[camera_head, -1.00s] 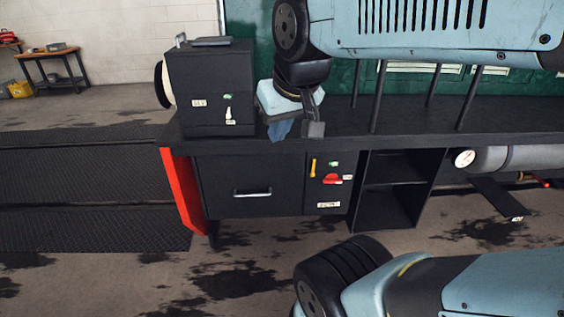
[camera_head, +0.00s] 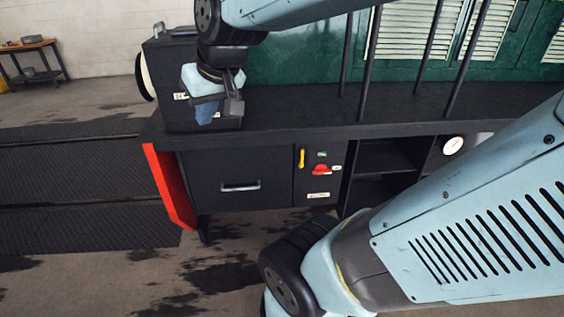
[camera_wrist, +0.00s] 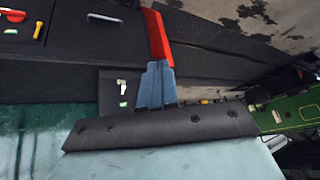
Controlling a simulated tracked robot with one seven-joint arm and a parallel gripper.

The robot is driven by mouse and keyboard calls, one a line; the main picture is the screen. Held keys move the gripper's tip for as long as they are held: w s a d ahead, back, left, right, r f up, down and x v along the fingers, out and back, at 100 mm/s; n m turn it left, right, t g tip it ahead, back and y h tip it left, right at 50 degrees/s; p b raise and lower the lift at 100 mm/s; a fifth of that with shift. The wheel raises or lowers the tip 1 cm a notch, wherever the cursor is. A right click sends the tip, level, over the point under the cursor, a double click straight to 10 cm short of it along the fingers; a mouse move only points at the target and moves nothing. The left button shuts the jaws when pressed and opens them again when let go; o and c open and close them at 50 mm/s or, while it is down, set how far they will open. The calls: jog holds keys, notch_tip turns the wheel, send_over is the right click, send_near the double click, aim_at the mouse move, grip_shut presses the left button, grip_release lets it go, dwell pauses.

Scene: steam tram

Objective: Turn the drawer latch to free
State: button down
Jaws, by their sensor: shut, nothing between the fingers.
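The black drawer (camera_head: 265,165) is closed under the bench, with a silver bar handle (camera_head: 239,187). On the panel to its right is an upright yellow lever (camera_head: 301,158), which looks like the drawer latch. A red turn handle (camera_head: 320,170) lies roughly level beside it. In the wrist view the yellow lever (camera_wrist: 39,29) and red handle (camera_wrist: 12,14) are at the upper left. My gripper (camera_head: 218,112) is shut and empty, in front of the box on the bench, above and left of the lever and apart from it. Its blue fingers show in the wrist view (camera_wrist: 155,86).
A black box (camera_head: 160,70) stands on the bench top (camera_head: 290,122), partly behind my gripper. A red end panel (camera_head: 168,185) edges the bench at left. Dark posts (camera_head: 371,60) rise from the bench. A gauge (camera_head: 453,145) shows at right.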

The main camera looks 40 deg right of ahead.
jog(key=w+d+f+m+t+h, duration=0.1)
jog(key=w+d+f, duration=0.2)
jog(key=w+f, duration=0.45)
jog(key=w+d+f+m+h, duration=0.1)
jog(key=w+d+f, duration=0.3)
jog(key=w, duration=0.7)
jog(key=w+d+f+m+t+h, duration=0.1)
jog(key=w+d+f, duration=0.1)
jog(key=w+f, duration=0.6)
jog(key=g+h, duration=0.8)
jog(key=h, duration=0.4)
send_near(300, 167)
jog(key=x, duration=0.6)
jog(key=shift+w+d+f, duration=0.1)
jog(key=shift+w+d, duration=0.05)
jog(key=shift+d, duration=0.2)
